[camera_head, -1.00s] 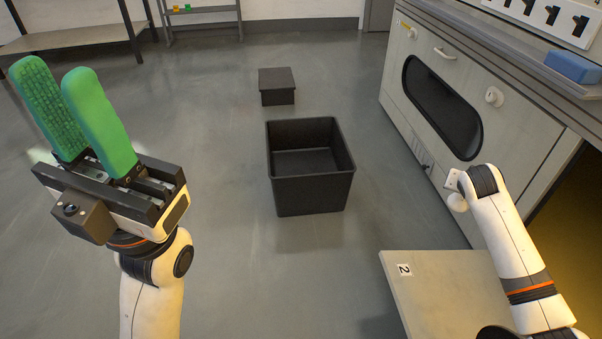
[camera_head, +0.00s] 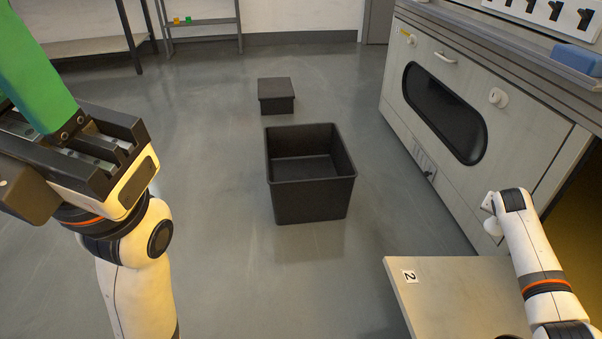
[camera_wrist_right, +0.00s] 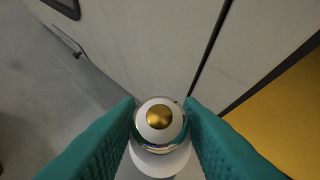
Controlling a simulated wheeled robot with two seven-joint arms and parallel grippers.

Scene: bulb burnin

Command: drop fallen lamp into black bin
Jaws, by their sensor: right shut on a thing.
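The fallen lamp (camera_wrist_right: 150,160), a white bulb with a gold-coloured tip, is between the teal fingers of my right gripper (camera_wrist_right: 160,118) in the right wrist view, and the gripper is shut on it. In the head view my right arm is at the right by the cabinet; its fingers cannot be made out. The black bin (camera_head: 313,202), open-topped, stands on the floor at the centre, left of that arm. It looks empty. My left gripper (camera_head: 32,75) is at the left edge, partly cut off, with green fingers apart and nothing seen between them.
A pale panel marked 2 (camera_head: 450,300) is at the lower right. A cabinet with a dark oval window (camera_head: 443,112) stands on the right. A small black box (camera_head: 276,104) sits behind the bin. The floor around the bin is clear.

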